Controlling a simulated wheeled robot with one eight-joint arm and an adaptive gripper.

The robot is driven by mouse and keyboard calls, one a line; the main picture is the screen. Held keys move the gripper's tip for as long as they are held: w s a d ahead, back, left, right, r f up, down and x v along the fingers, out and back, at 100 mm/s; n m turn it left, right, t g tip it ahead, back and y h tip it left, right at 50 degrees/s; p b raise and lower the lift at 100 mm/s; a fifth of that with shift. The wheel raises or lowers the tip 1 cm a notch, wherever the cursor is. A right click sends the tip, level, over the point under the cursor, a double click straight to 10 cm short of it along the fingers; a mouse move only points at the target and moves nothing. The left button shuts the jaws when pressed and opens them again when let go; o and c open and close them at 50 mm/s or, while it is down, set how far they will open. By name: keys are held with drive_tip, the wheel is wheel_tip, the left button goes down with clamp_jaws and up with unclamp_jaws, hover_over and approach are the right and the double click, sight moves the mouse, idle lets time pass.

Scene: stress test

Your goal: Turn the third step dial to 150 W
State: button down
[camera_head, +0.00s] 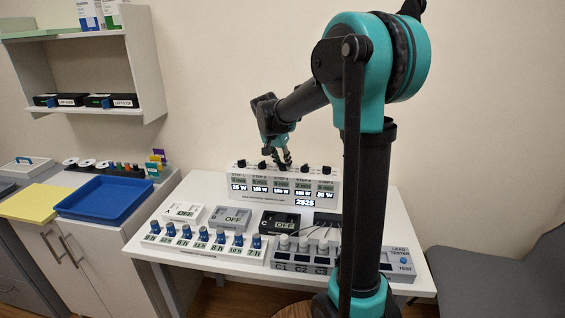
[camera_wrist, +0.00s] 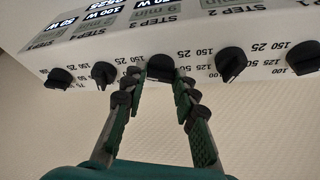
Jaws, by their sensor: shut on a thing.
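The white step panel (camera_head: 334,192) stands at the back of the table, with a row of black dials along its top. My gripper (camera_head: 282,161) is at the middle dial. In the wrist view the panel appears upside down, and the third step dial (camera_wrist: 160,68) sits under the STEP 3 label. My gripper (camera_wrist: 161,84) is shut on this dial, one finger on each side. The fingers hide part of the dial, and its pointer is not clear. The third watt display is too small to read surely in the head view and is cut off in the wrist view.
Neighbouring dials stand close on both sides: the STEP 2 dial (camera_wrist: 230,64) and the STEP 4 dial (camera_wrist: 104,73). In front of the panel are a black box (camera_head: 279,224), a grey OFF box (camera_head: 230,218) and a row of blue knobs (camera_head: 203,234). A blue tray (camera_head: 97,201) lies at left.

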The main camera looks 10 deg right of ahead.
drive_tip(key=c, duration=1.2)
unclamp_jaws()
drive_tip(key=v, duration=1.2)
